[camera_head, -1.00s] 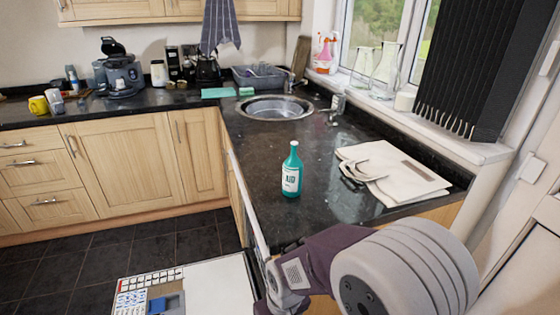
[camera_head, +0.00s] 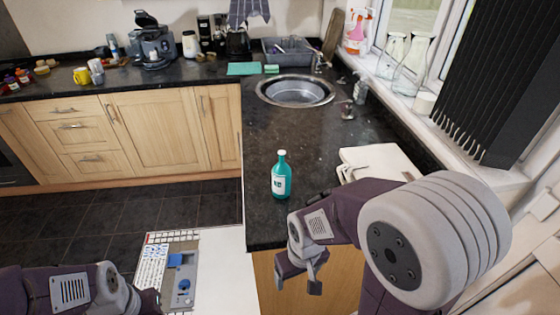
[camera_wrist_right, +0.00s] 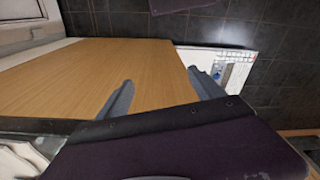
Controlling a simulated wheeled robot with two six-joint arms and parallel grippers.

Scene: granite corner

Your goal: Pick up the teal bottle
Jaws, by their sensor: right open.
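The teal bottle (camera_head: 281,178) with a white label stands upright on the dark granite counter (camera_head: 262,215), close to its left edge, in the head view. My right gripper (camera_head: 298,281) is in front of the counter's near end, below the counter top and nearer to me than the bottle. Its jaws are apart and empty; in the right wrist view the two fingers (camera_wrist_right: 160,93) show with a wooden panel beyond them. The bottle does not show in the wrist view. My left arm comes in at the lower left of the head view; its fingers are not clearly visible.
The sink (camera_head: 296,91) and tap are farther back. Glass bottles (camera_head: 412,62) stand on the windowsill. The counter between bottle and sink is clear.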

